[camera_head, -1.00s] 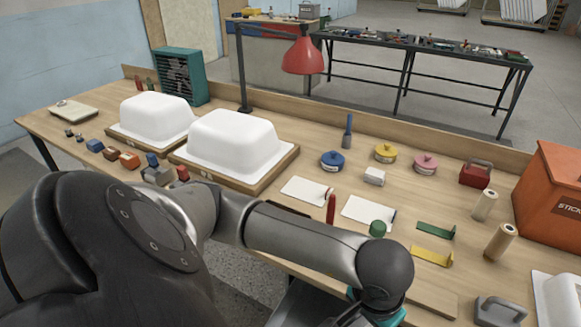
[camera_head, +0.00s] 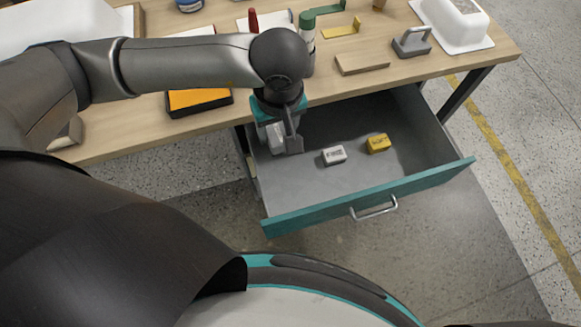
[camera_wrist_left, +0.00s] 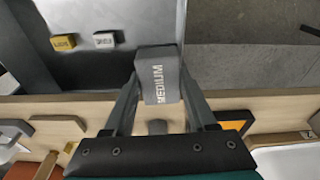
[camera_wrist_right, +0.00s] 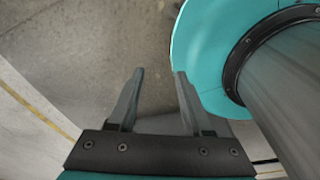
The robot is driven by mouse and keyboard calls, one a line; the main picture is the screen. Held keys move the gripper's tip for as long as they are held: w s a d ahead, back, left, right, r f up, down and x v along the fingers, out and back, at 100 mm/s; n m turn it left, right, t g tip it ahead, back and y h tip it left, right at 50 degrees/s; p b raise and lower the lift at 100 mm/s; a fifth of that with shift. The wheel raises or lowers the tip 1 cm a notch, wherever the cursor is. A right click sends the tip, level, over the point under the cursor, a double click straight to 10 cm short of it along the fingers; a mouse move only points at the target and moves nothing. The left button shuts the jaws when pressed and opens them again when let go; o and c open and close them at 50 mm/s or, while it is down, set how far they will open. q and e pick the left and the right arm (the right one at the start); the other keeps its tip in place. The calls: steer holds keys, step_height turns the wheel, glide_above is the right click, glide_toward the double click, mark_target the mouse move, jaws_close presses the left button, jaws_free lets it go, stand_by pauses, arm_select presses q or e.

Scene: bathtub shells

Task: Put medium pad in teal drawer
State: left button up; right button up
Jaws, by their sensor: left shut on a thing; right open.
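The teal drawer (camera_head: 362,193) is pulled open under the workbench, with its grey inside showing in the head view. My left gripper (camera_head: 283,143) points down over the left part of the drawer and is shut on the grey medium pad (camera_head: 275,138). My right gripper (camera_wrist_right: 158,75) is open and empty, over the floor beside my teal base.
A white pad (camera_head: 334,155) and a yellow pad (camera_head: 378,143) lie in the drawer's middle and right. On the bench above are a wooden block (camera_head: 362,63), a grey handled tool (camera_head: 411,42) and an orange-topped pad (camera_head: 199,100). The drawer's front right is bare.

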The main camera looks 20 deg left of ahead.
arm_select(q)
steer(key=w+d+f+n+g+b, duration=0.1)
steer(key=w+n+b, duration=0.6)
steer(key=n, duration=1)
steer(key=shift+f+g+b, duration=0.3)
steer(key=shift+g+b, duration=0.05)
steer(key=shift+g, duration=0.35)
arm_select(e)
steer(key=w+d+f+t, duration=0.1)
steer(key=w+d+f, duration=0.3)
steer(key=w+f, duration=0.2)
steer(key=shift+d+f+h, duration=0.15)
steer(key=shift+f+h, duration=0.15)
steer(key=shift+f, duration=0.45)
arm_select(q)
steer(key=shift+d, duration=0.1)
steer(key=shift+f, duration=0.15)
arm_select(e)
steer(key=shift+f, duration=0.1)
